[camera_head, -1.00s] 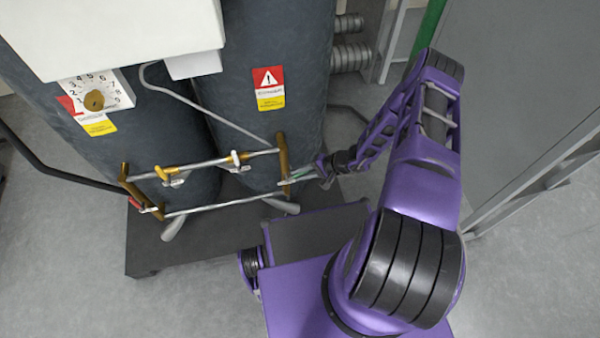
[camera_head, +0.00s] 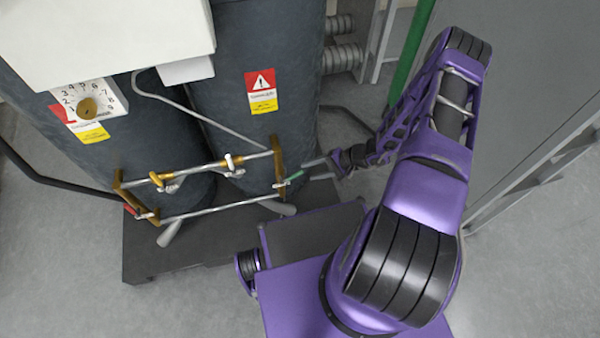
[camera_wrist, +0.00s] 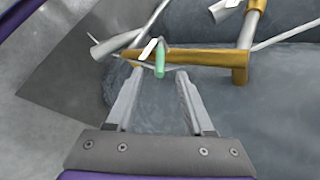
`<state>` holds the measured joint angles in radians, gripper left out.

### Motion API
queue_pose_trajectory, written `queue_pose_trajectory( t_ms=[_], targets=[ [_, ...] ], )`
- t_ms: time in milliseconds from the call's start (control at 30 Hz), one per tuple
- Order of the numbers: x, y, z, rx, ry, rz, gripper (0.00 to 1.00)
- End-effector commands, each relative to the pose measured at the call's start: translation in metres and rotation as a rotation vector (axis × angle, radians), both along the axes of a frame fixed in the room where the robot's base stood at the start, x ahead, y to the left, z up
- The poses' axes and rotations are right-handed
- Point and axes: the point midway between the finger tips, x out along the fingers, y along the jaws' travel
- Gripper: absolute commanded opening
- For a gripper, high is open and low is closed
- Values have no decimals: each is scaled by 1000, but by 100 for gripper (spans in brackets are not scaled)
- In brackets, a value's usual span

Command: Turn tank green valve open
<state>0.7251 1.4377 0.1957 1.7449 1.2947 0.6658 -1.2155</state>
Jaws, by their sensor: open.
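The green valve handle (camera_head: 294,177) sits at the right end of the pipe frame in front of the right dark tank (camera_head: 265,130). In the wrist view the green handle (camera_wrist: 160,62) points toward me from the brass pipe (camera_wrist: 195,57). My gripper (camera_head: 309,170) is just right of the handle in the head view. In the wrist view my gripper (camera_wrist: 158,73) is open and empty. The handle lies just beyond the fingertips, between their lines, and appears apart from both.
A red handle (camera_head: 133,210) is at the left end of the pipe frame. A dark base plate (camera_head: 185,258) lies under the tanks. A grey cabinet (camera_head: 530,90) stands to the right, with open floor between.

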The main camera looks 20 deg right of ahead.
Motion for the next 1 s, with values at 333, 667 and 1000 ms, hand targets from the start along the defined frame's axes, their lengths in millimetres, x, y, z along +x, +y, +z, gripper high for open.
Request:
queue_pose_trajectory(
  t_ms=[333, 667, 1000],
  targets=[
    [-23, -52, 49, 0, -1, -2, 52],
    [-31, -65, 62, 1, 0, 0, 52],
    [-35, -55, 57, -9, 26, 49, 22]
  ],
)
